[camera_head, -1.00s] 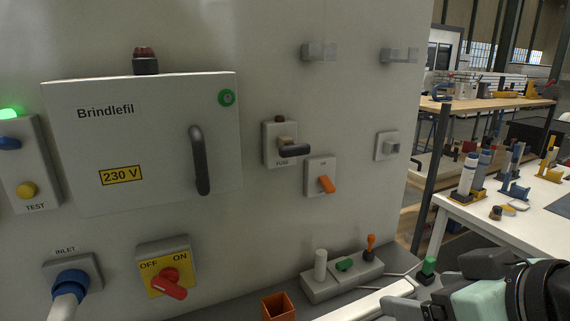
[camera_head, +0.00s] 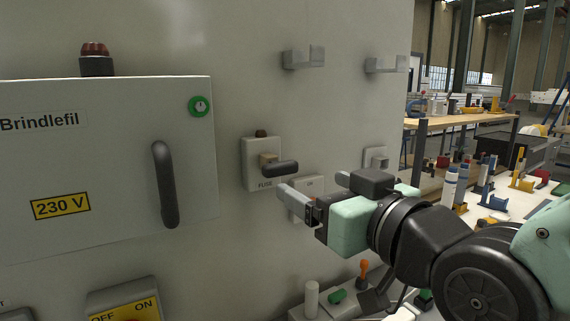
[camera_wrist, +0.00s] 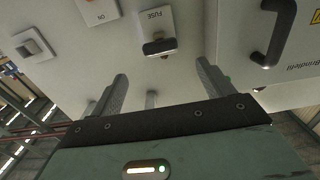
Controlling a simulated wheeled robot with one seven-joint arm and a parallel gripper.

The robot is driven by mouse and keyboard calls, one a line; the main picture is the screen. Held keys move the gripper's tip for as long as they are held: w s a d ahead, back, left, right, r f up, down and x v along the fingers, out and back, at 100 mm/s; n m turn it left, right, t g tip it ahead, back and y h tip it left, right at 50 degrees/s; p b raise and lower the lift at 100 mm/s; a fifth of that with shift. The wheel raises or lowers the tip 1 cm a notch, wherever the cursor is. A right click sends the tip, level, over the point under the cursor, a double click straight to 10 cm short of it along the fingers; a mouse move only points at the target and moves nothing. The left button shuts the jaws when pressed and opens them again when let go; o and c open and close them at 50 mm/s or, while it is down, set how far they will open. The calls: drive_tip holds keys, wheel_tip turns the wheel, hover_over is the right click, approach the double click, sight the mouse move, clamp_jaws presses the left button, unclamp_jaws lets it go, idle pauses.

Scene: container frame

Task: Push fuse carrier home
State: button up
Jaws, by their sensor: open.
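The fuse carrier (camera_head: 279,168) is a dark bar handle on a tan block, sticking out of the white fuse box (camera_head: 250,180) labelled FUSE on the grey panel. It also shows in the wrist view (camera_wrist: 160,47), ahead of the space between the fingers. My gripper (camera_head: 312,191) is open and empty, to the right of and slightly below the fuse carrier in the head view. In the wrist view the fingers (camera_wrist: 160,85) are spread wide, with the carrier beyond their tips, not touched. How deep the carrier sits in the box is hard to tell.
A switch box (camera_head: 306,186) is partly hidden behind my gripper. The Brindlefil cabinet (camera_head: 110,200) with its dark handle (camera_head: 165,185) is to the left. Two grey hooks (camera_head: 303,57) are above. A tray of small parts (camera_head: 330,305) is below.

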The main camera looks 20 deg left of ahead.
sight(284, 169)
drive_tip(key=p+x, duration=0.2)
drive_tip(key=x, duration=0.7)
drive_tip(key=shift+w+a, duration=0.15)
drive_tip(key=shift+a, duration=0.15)
drive_tip(key=c, duration=1.4)
drive_tip(key=shift+b+x, duration=0.5)
drive_tip(key=shift+x, duration=0.65)
drive_tip(key=shift+w+a, duration=0.2)
drive_tip(key=shift+r, duration=0.1)
